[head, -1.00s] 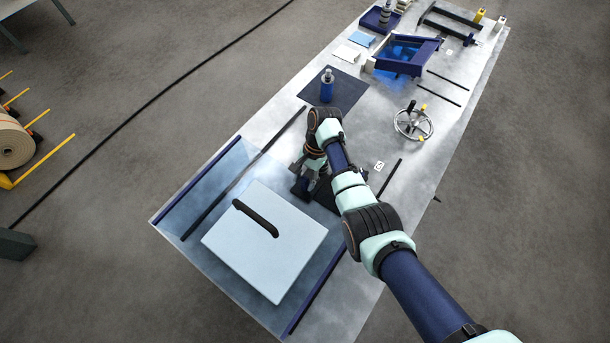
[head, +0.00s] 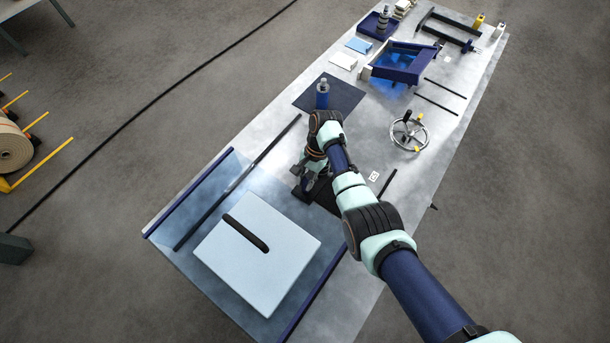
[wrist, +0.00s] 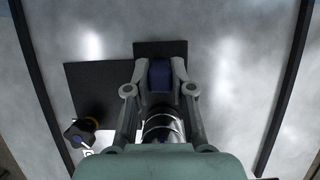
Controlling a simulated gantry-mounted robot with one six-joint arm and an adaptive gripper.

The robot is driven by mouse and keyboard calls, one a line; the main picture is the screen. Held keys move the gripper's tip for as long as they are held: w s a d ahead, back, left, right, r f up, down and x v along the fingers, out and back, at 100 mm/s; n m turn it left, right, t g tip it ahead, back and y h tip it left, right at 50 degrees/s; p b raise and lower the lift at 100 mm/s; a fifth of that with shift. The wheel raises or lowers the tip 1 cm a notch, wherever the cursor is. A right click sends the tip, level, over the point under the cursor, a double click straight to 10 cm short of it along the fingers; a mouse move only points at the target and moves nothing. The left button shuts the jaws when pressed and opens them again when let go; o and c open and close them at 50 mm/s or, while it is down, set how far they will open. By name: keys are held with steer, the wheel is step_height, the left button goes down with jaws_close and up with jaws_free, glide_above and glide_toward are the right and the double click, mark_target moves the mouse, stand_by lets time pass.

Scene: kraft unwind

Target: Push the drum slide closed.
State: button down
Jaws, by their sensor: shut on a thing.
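My gripper (head: 312,180) is low over the middle of the metal table. In the wrist view its fingers (wrist: 160,66) are shut on a dark blue block (wrist: 160,77). The block stands at a flat black plate (wrist: 90,90), which also shows beside the gripper in the head view (head: 327,197). A dark shiny cylinder (wrist: 162,124) shows between the fingers, partly hidden by my wrist. Black rails run on the left (wrist: 40,80) and right (wrist: 290,90) of the plate. I cannot tell which of these parts makes up the drum slide.
A pale blue slab (head: 257,262) with a black bar lies in front on the table (head: 365,120). A blue bottle (head: 322,95) stands on a dark mat (head: 345,95) behind my gripper. A handwheel (head: 409,131) is at the right. A blue tray (head: 402,65) is farther back.

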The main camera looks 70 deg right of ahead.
steer(key=c, duration=1)
jaws_free()
steer(key=shift+a, duration=0.15)
steer(key=shift+r, duration=0.1)
steer(key=v, duration=0.7)
steer(key=shift+r, duration=0.15)
